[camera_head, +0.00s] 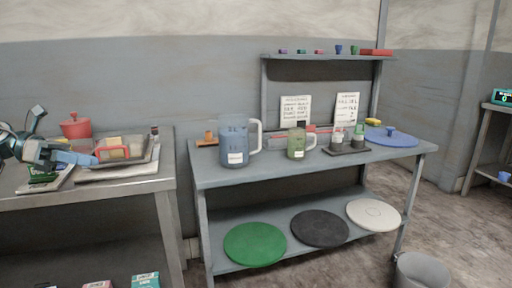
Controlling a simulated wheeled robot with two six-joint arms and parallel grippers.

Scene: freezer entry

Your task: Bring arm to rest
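My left gripper (78,157) reaches in from the left edge over the left metal table. Its dark arm parts with teal trim show behind a blue finger part that points right. I cannot tell whether the fingers are apart or together, and no held object can be made out. The tip is close to a tray (140,163) with a red handle, and I cannot tell whether they touch. My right gripper is not in view.
A red pot (76,128) stands behind the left gripper. A grey workbench (290,174) holds a blue pitcher (234,142), a green pitcher (296,146) and a blue lid (391,141). Green, black and white discs lie on its lower shelf. A grey bin (421,271) stands on the floor at right.

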